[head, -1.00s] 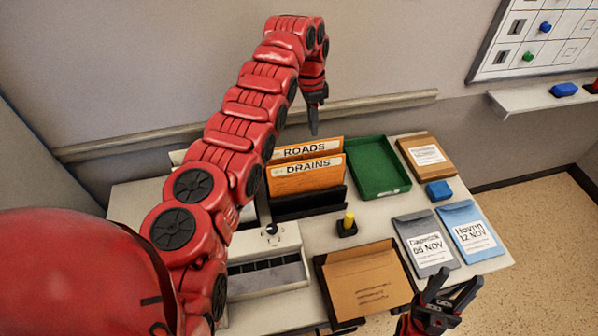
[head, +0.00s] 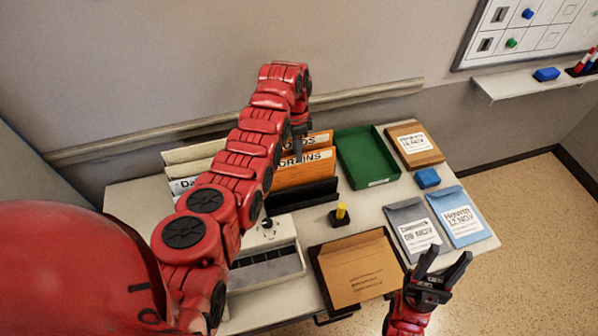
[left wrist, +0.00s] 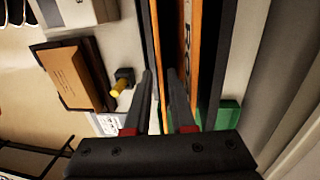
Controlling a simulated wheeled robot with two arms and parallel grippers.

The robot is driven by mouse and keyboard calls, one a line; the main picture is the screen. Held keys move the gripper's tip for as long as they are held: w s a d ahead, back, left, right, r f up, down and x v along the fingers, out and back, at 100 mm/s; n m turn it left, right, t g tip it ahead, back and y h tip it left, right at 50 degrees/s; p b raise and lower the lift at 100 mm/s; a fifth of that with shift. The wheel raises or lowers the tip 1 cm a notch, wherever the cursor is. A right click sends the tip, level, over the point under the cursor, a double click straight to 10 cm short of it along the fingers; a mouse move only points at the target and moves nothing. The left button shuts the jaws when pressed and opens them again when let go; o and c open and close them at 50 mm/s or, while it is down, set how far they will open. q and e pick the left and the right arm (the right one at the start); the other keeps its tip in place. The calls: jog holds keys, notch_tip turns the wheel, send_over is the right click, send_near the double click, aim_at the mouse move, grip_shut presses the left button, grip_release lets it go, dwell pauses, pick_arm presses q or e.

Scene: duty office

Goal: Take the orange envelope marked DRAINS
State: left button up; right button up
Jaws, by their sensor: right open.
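The orange envelope marked DRAINS (head: 308,175) stands upright in a black rack, in front of the orange ROADS envelope (head: 320,139). My arm covers the left part of both labels. My left gripper (head: 298,152) points down at the top edges of these envelopes. In the left wrist view its two fingers (left wrist: 158,82) are apart, with a thin upright edge showing in the gap; contact cannot be told. An orange envelope with lettering (left wrist: 187,35) stands beside the right finger. My right gripper (head: 444,268) is open and empty at the table's front right.
A yellow-handled stamp (head: 340,213), a brown envelope on a dark mat (head: 358,275), grey (head: 405,213) and blue envelopes (head: 458,203) lie in front.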

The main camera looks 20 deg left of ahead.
aim_at(298, 166)
pick_arm(q)
jog(key=shift+s+d+f+p, duration=0.15)
jog(key=shift+f+p, duration=0.1)
jog(key=shift+f, duration=1)
jog(key=shift+s+f+p, duration=0.1)
jog(key=shift+f+p, duration=0.15)
jog(key=shift+f, duration=1)
jog(key=shift+c, duration=0.3)
grip_shut()
